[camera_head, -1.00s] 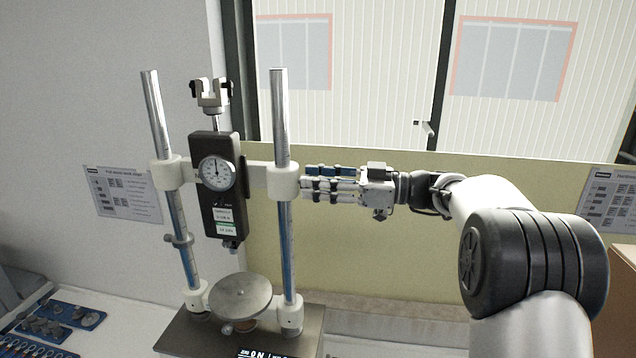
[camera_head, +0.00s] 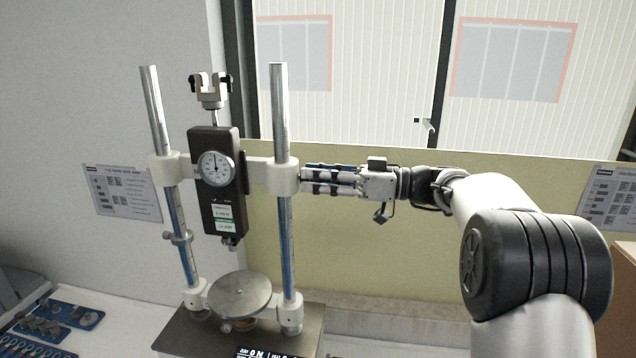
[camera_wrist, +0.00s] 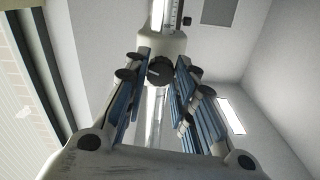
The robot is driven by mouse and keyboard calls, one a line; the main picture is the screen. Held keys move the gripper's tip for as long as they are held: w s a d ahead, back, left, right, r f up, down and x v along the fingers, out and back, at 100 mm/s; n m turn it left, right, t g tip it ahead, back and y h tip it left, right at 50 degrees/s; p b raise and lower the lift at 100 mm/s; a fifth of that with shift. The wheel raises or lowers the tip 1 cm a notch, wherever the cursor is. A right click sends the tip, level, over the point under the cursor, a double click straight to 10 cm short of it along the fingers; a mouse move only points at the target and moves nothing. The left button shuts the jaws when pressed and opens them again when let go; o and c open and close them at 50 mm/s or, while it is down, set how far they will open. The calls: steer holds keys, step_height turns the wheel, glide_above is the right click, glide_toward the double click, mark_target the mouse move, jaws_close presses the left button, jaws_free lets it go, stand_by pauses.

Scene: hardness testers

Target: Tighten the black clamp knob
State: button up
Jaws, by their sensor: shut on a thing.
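The black clamp knob (camera_wrist: 159,71) shows in the wrist view between my blue-padded fingertips, against a white clamp collar (camera_wrist: 162,44). In the head view this collar (camera_head: 283,178) sits on the right column (camera_head: 279,110) of the tester. My gripper (camera_head: 305,180) reaches in from the right, level with the collar, and is shut on the knob. The fingers hide the knob in the head view. The black force gauge (camera_head: 219,205) with its round dial (camera_head: 215,168) hangs between the columns on the crossbar.
A round metal plate (camera_head: 240,295) stands on the tester's base (camera_head: 190,335), below the gauge. The left column (camera_head: 153,105) stands beyond the gauge. Blue trays with small parts (camera_head: 60,313) lie at lower left. The space below my gripper is clear.

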steer(key=m+p, duration=0.7)
steer(key=m, duration=1.3)
steer(key=shift+r, duration=0.15)
steer(key=m+p, duration=0.2)
steer(key=m, duration=0.1)
steer(key=shift+m+p, duration=0.3)
steer(key=shift+p, duration=0.1)
jaws_close()
steer(key=shift+f+m+p, duration=0.15)
steer(key=shift+m+p, duration=0.3)
steer(key=shift+m, duration=1.25)
steer(key=shift+f+m+p, duration=0.1)
steer(key=shift+m+p, duration=0.3)
steer(key=shift+m, duration=1.3)
steer(key=o, duration=1.1)
jaws_free()
steer(key=shift+c, duration=0.2)
